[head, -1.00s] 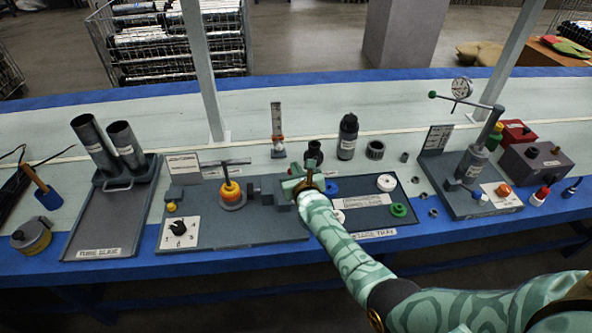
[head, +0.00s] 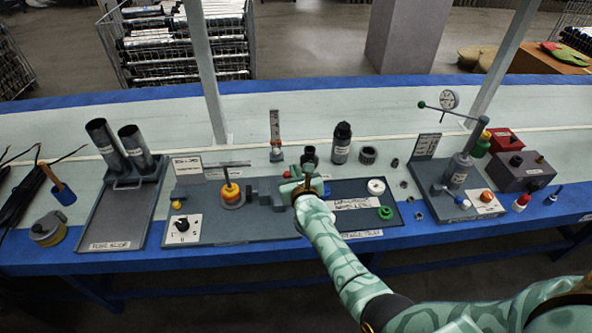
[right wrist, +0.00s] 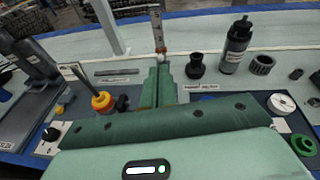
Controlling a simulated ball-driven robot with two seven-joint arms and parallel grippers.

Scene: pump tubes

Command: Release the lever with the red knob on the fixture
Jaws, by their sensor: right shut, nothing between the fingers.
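The fixture (head: 210,228) is a grey base plate in the middle of the bench. It carries an orange-and-yellow collar (head: 231,194) with a T-bar above it and a dark clamp block (head: 268,191) to its right. My right gripper (head: 306,186) is at the fixture's right end, just right of the clamp block. Its green fingers (right wrist: 158,88) are together with nothing between them in the right wrist view. I cannot make out a red-knobbed lever on the fixture; my gripper and forearm cover its right end. My left gripper is not in view.
A parts tray (head: 400,222) with a white ring (head: 376,187) and green ring (head: 385,213) lies right of the gripper. A black-capped bottle (head: 342,143) stands behind. A gauge press (head: 461,172) stands right, the tube tray (head: 105,222) left.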

